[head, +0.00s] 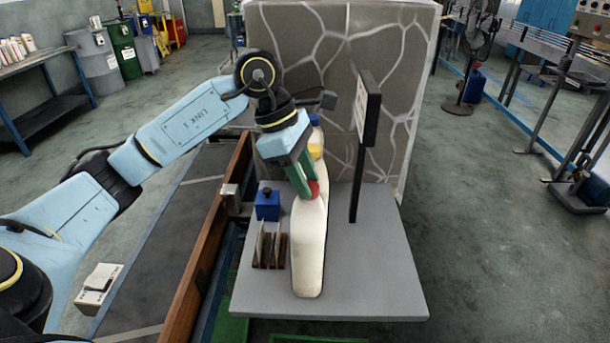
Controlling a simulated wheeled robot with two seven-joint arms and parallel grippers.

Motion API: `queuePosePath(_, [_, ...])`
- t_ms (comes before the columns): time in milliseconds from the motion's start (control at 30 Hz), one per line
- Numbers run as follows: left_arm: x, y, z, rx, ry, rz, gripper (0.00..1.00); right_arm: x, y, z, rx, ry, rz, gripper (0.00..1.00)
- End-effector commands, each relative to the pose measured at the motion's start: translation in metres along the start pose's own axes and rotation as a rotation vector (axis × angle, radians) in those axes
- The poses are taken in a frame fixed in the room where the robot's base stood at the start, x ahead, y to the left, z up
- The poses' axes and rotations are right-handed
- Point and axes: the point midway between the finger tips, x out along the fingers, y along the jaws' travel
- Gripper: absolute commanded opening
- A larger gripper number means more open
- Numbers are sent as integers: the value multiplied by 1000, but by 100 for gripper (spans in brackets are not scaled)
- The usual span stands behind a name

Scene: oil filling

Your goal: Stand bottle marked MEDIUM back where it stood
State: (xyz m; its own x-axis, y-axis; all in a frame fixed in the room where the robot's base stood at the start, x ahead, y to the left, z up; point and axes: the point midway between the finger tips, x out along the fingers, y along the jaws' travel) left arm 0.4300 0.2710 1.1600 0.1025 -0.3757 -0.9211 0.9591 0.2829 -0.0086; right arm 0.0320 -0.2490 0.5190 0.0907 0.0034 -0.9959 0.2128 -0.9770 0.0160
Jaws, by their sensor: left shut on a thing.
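A tall cream-white bottle (309,248) with a red cap (313,189) is upright over the grey tabletop (375,275). I cannot tell whether its base touches the top. My left gripper (305,186), with green fingers, comes down from above and is shut at the neck of this bottle, by the red cap. Behind it, in a line, show a yellow cap (315,152) and a blue cap (314,119); their bottles are mostly hidden by the front bottle and my arm. No MEDIUM marking is readable. My right gripper is not in view.
A blue box (267,206) with a dark knob and a small brown rack (268,250) stand left of the bottle. A dark sign on a post (366,110) stands to the right. A stone-patterned panel (390,60) closes the back. The tabletop's right front is clear.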

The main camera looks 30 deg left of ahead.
Motion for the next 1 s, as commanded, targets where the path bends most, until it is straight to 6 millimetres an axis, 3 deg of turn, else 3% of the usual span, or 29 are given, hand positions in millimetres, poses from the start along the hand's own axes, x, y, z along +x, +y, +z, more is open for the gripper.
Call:
queuePosePath(267, [-2, 0, 1, 1, -4, 4, 0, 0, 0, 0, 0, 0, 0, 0])
queuePosePath(300, [-2, 0, 1, 1, -4, 4, 38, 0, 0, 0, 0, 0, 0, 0])
queuePosePath(433, [-1, 0, 1, 0, -3, 3, 55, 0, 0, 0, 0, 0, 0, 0])
queuePosePath(667, [1, 0, -1, -1, 3, -2, 60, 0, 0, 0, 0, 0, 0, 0])
queuePosePath(833, [1, 0, 0, -1, 2, -2, 82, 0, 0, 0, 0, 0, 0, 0])
queuePosePath(1000, [0, 0, 0, 0, 0, -1, 84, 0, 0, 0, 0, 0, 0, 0])
